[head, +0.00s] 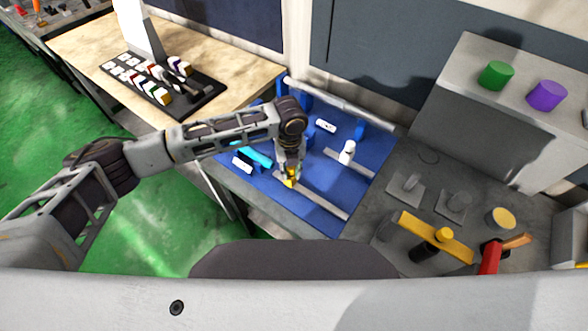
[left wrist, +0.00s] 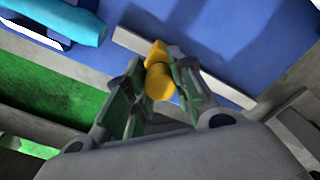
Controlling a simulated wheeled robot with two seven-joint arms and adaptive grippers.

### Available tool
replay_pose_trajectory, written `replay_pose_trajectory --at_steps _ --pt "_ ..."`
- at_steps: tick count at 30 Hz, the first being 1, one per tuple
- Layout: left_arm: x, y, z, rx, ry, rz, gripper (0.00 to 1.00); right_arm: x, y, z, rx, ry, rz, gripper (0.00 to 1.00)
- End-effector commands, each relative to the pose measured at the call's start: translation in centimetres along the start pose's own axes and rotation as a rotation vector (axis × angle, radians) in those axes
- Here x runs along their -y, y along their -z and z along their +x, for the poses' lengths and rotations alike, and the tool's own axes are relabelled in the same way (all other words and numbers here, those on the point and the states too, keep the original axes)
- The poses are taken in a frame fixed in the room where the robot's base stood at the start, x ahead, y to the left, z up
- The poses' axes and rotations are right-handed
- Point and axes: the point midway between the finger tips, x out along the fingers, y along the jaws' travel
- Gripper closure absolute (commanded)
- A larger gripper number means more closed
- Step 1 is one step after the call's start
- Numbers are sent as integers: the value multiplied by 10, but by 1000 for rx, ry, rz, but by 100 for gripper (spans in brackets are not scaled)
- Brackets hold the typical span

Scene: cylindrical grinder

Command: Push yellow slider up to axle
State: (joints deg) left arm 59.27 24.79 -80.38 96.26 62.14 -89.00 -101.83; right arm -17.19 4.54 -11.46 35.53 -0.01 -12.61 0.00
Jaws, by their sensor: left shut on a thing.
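The yellow slider (head: 290,180) stands at the left part of a grey rail (head: 322,203) on the blue machine bed. My left gripper (head: 289,174) reaches down from above and is shut on the slider. In the left wrist view the slider (left wrist: 158,75) shows yellow between the two fingers (left wrist: 155,90), with the rail (left wrist: 222,86) behind it. A long grey axle-like bar (head: 335,103) runs along the back of the bed; I cannot tell for sure that it is the axle. My right gripper is not in view.
A cyan cylinder (head: 256,156) and a white part (head: 242,165) lie left of the gripper. A white knob (head: 347,152) stands to the right on another rail. A yellow bar (head: 436,236) and a red-headed tool (head: 490,257) lie at the front right. The blue bed (head: 305,213) has bare room.

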Motion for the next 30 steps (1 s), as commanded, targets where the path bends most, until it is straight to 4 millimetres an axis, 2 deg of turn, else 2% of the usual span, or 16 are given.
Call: replay_pose_trajectory --at_steps 10,22,23,28,30 --pt "-38 -37 -2 1 -3 -6 100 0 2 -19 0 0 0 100" --pt "-45 -45 -1 4 -5 -6 100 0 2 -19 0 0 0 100" --pt "-45 -45 -1 5 -5 -6 75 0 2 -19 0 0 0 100" --pt "-45 -45 -1 5 -4 -6 53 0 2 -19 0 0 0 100" --pt "-44 -44 -1 4 -3 -5 53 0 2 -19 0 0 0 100"
